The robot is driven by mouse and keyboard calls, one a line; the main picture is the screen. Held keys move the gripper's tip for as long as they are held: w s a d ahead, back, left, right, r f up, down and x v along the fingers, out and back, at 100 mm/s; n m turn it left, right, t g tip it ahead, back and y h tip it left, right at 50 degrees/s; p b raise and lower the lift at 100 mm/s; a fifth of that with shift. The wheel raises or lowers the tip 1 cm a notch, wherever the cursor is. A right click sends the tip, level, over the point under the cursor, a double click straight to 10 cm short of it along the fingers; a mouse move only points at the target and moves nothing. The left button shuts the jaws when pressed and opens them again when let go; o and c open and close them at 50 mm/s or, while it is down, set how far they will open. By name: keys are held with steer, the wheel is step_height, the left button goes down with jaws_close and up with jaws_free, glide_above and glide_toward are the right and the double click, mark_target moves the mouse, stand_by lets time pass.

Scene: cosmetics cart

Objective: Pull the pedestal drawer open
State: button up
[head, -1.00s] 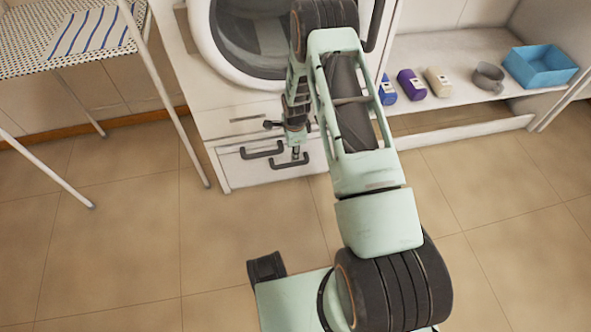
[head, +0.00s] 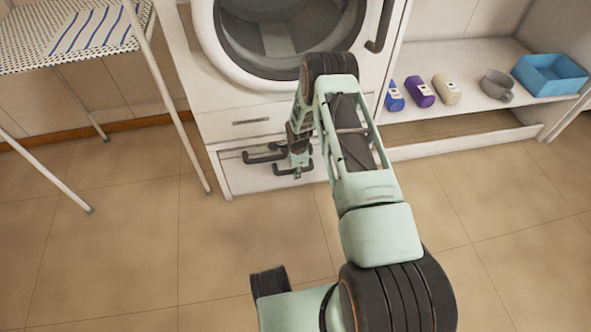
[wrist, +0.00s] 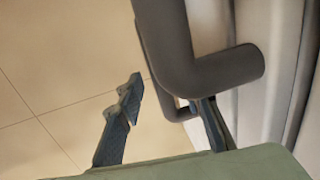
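The white pedestal drawer (head: 240,179) is under the washer and looks flush with the pedestal front. Two dark bar handles show on the front: an upper left one (head: 262,156) and a lower right one (head: 290,171). My gripper (head: 301,166) is at the right-hand handle, partly hidden by my arm. In the wrist view a thick dark handle bar (wrist: 205,70) runs down and bends toward the white front. My gripper (wrist: 168,125) is open. One finger is left of the bar; the other is partly hidden behind its bend. I cannot tell whether they touch it.
The washer door (head: 290,70) is above. A low shelf at right holds a blue bottle (head: 394,96), a purple bottle (head: 420,92), a beige bottle (head: 447,89), a grey mug (head: 497,85) and a blue bin (head: 550,74). Tiled floor in front is clear.

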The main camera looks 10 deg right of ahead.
steer(key=shift+c, duration=0.2)
jaws_close()
steer(key=shift+r, duration=0.1)
